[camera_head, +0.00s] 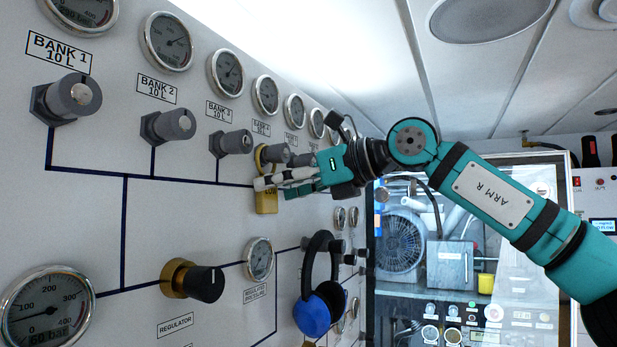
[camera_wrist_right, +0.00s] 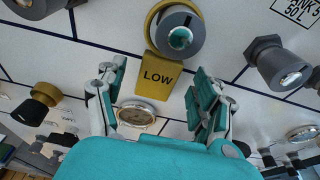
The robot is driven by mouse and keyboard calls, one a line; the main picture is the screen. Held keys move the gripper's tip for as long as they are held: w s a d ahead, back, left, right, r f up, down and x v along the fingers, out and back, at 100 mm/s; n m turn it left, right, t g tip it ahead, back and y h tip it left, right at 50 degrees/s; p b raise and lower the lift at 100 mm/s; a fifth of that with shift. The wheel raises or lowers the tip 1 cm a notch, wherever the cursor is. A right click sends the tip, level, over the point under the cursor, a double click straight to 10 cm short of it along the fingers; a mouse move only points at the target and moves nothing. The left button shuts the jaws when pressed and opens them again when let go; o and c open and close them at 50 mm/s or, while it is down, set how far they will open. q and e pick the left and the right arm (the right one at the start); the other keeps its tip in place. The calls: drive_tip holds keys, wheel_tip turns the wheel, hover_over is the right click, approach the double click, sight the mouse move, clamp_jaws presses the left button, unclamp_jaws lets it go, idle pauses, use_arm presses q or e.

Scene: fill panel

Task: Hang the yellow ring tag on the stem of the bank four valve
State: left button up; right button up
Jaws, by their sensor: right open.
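The yellow ring tag (camera_head: 267,202) hangs on the panel with its ring around the bank four valve (camera_head: 275,153). In the right wrist view the yellow tag (camera_wrist_right: 160,72) reads LOW and hangs straight down below the grey valve knob (camera_wrist_right: 180,36), with the ring behind the knob's face. My right gripper (camera_head: 270,183) is open in front of the tag. In the right wrist view its fingers (camera_wrist_right: 157,82) stand on either side of the tag's lower part, apart from it, with gaps showing. My left gripper is not in view.
Neighbouring valves include the bank three valve (camera_head: 232,143) and the bank 5 valve (camera_wrist_right: 278,62). Blue ear defenders (camera_head: 317,300) hang on the panel below my right gripper. A regulator knob (camera_head: 195,280) sticks out lower left. Open room lies right of the panel.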

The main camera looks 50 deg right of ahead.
drive_tip(key=v, duration=1.1)
